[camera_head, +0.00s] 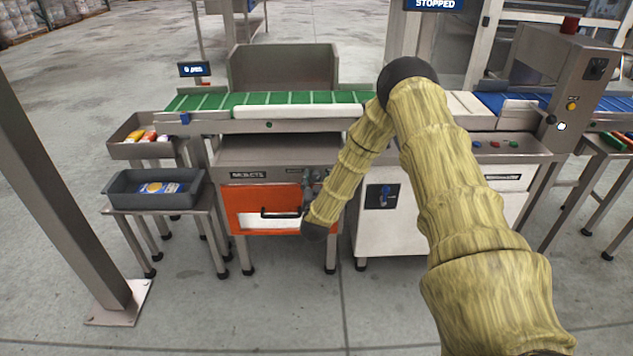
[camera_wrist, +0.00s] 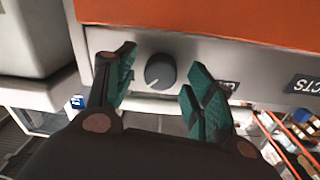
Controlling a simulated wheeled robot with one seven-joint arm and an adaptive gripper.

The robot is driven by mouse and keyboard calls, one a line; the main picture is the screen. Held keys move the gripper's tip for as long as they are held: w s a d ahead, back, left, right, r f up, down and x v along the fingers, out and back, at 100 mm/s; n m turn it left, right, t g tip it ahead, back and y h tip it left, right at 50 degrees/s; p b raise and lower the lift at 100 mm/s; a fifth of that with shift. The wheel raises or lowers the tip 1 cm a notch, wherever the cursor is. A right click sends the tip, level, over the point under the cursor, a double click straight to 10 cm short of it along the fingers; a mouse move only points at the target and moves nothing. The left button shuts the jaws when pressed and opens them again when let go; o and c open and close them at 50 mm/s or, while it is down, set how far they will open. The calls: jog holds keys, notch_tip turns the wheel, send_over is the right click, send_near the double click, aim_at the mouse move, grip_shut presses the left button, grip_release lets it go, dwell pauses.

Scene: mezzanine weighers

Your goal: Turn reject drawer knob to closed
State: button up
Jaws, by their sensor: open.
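The dark round knob (camera_wrist: 160,71) sits on the grey panel beside the orange reject drawer front (camera_wrist: 200,18) in the wrist view. A light mark shows near its lower left edge. My gripper (camera_wrist: 161,68) is open, with one green-padded finger on each side of the knob and a visible gap to each; whether the tips touch the panel is unclear. In the head view my gripper (camera_head: 313,183) is at the right end of the panel above the orange drawer (camera_head: 247,196), and the knob is hidden there behind my gripper and arm.
The drawer has a dark bar handle (camera_head: 281,214) below my gripper. A white cabinet with a dark switch (camera_head: 382,196) stands close to the right. A grey bin (camera_head: 120,197) on a stand is at the left, near a post (camera_head: 70,170). A green conveyor (camera_head: 330,97) lies above.

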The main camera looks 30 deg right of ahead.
jog(key=shift+c, duration=0.4)
jog(key=c, duration=1)
jog(key=shift+o, duration=0.2)
jog(key=n+p, duration=0.2)
jog(key=n, duration=0.1)
jog(key=shift+r+n, duration=0.1)
jog(key=shift+n, duration=0.3)
jog(key=n+p, duration=0.1)
jog(key=n, duration=0.4)
jog(key=shift+n, duration=0.3)
jog(key=n, duration=0.5)
jog(key=shift+f+t, duration=0.25)
jog(key=shift+t, duration=0.15)
jog(key=shift+n+b, duration=0.55)
jog(key=shift+n, duration=1.35)
